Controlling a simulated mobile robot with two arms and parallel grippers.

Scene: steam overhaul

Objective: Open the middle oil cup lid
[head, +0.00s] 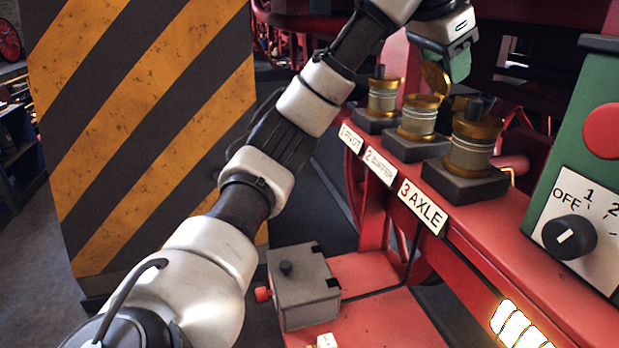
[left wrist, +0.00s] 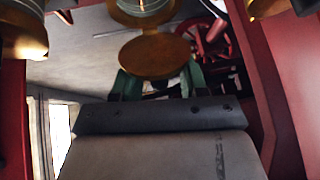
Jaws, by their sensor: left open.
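Three brass and glass oil cups stand in a row on the red ledge. The middle oil cup (head: 418,120) is behind the plate marked 2. Its round brass lid (head: 435,78) stands tilted up above the cup. My left gripper (head: 455,66), with green fingers, is open just above and beside this lid; whether they touch is unclear. In the left wrist view the brass lid (left wrist: 155,56) lies in front of the green fingers (left wrist: 160,88) and partly hides them. My right gripper is not in view.
The pivot cup (head: 383,98) stands behind and the axle cup (head: 469,148) nearer, close on either side. A green control box (head: 590,150) with a red button and dial is at the right. A grey box (head: 303,290) sits on the lower red shelf. A striped panel (head: 150,120) stands left.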

